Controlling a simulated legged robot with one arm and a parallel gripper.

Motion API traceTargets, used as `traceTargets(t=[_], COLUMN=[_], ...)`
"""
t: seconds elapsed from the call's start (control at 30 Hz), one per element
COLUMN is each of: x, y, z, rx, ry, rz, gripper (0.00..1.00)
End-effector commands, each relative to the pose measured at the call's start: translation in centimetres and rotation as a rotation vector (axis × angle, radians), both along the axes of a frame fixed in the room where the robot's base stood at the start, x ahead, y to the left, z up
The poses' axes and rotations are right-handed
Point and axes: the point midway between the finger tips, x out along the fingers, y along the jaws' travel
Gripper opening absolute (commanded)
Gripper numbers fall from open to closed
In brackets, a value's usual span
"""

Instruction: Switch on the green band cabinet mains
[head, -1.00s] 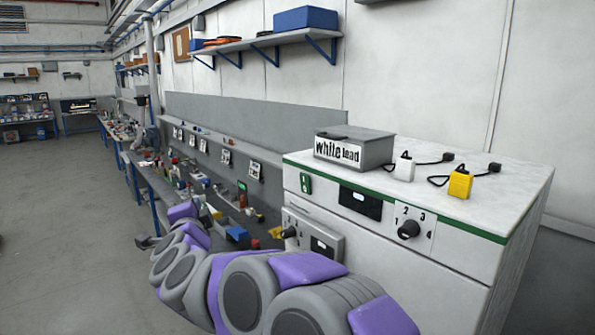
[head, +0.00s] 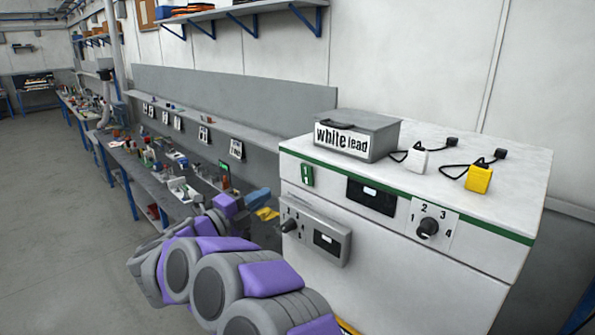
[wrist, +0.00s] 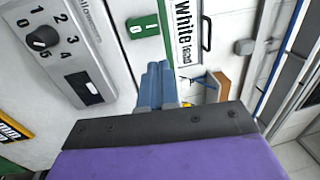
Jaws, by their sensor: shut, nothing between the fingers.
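The white cabinet (head: 395,258) with a green band (head: 440,215) along its top edge stands at right in the head view. A small green switch (head: 307,176) sits at the left end of its front. In the wrist view the switch (wrist: 143,26), marked 0 and I, is near the top. My gripper (head: 266,192) is left of the switch in the head view, apart from it in the picture. Its blue-grey fingers (wrist: 157,72) are shut and empty, pointing toward the switch in the wrist view. Which side of the switch is pressed is unclear.
A black dial (head: 428,229) and dark display (head: 371,195) share the front. Below the switch, a grey box with a dial (head: 316,236) protrudes. A "white lead" box (head: 357,135), a white plug (head: 417,160) and a yellow plug (head: 479,178) are on top. A cluttered bench (head: 150,178) runs left.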

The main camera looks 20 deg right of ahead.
Motion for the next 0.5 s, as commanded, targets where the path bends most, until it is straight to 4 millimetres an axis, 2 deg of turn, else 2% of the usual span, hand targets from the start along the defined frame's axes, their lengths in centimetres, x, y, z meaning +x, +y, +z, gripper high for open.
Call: traceTargets(t=[0.27,0.37,0.5], x=[0.2,0.5,1.3], y=[0.2,-0.6,-2.7], z=[0.0,0.2,0.5], rx=[-0.004,-0.006,-0.005], ry=[0.001,0.001,0.002], rz=[0.001,0.0,0.001], gripper=[0.0,0.0,0.0])
